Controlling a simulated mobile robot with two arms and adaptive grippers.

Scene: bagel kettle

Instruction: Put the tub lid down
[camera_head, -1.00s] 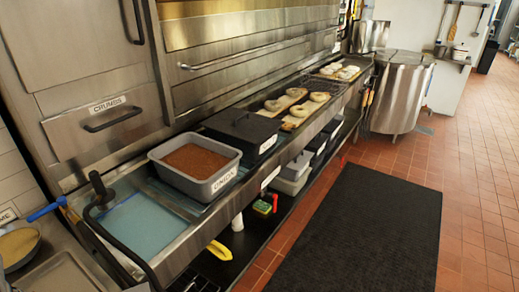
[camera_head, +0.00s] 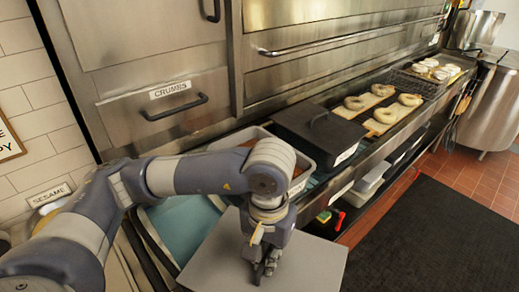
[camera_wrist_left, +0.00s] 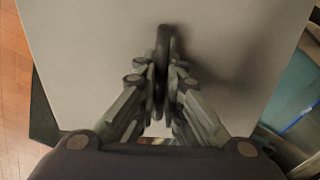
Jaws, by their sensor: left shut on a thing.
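The tub lid (camera_head: 312,262) is a flat grey panel, held roughly level in front of the counter in the head view. It fills most of the left wrist view (camera_wrist_left: 90,50). My left gripper (camera_head: 264,270) is above it, shut on the dark upright handle (camera_wrist_left: 162,60) in the lid's middle. The open grey tub (camera_head: 300,170) with brown contents stands on the counter behind my left arm, which hides much of it. My right gripper is not in view.
A black lidded tub (camera_head: 318,132) stands beside the open tub. Bagels on boards (camera_head: 383,112) lie farther along the counter. A blue-green surface (camera_head: 180,228) shows left of the lid. A black mat (camera_head: 440,235) covers the floor at right.

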